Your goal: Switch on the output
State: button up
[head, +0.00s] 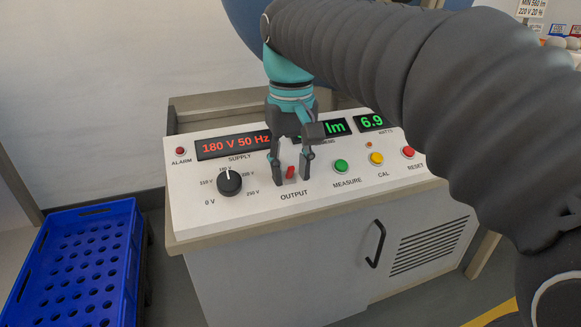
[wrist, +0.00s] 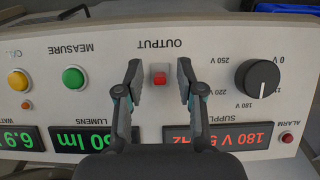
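The red output switch (head: 290,172) sits on the sloped white panel (head: 330,203) just above the OUTPUT label. In the wrist view the open fingertips (wrist: 159,68) flank the switch with a gap on both sides. Nothing is held. I cannot tell whether the fingertips touch the panel. The supply display (head: 234,145) reads 180 V 50 Hz.
A black supply knob (head: 229,182) is left of the switch. Green MEASURE (head: 341,166), yellow CAL (head: 376,159) and red RESET (head: 408,152) buttons are to the right. A red alarm lamp (head: 180,151) is at the far left. A blue crate (head: 75,265) stands on the floor at left.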

grip_shut()
